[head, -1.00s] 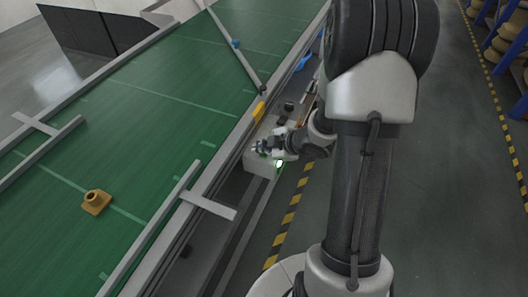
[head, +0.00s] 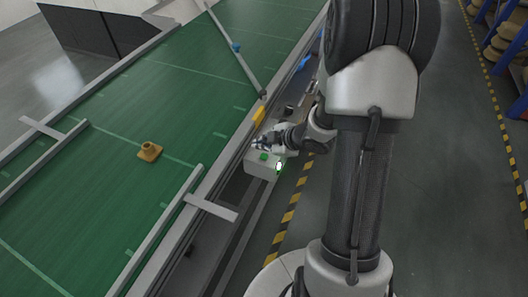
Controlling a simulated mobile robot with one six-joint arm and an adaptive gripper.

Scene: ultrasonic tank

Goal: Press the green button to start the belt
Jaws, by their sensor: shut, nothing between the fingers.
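The green button (head: 263,156) sits on top of a light grey control box (head: 262,168) beside the conveyor. A bright white-green light (head: 279,167) glows on the box's right side. My gripper (head: 260,143) is shut and empty, just behind the green button in the picture. It looks apart from the button, but its exact height is hard to judge. The green belt (head: 110,130) carries a yellow-brown flanged part (head: 150,151).
Grey guide rails (head: 160,228) line the belt, and a slanted bar (head: 235,50) crosses it. A yellow block (head: 258,115) is on the near rail. The floor aisle (head: 450,200) at right is clear; shelving (head: 505,40) stands beyond.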

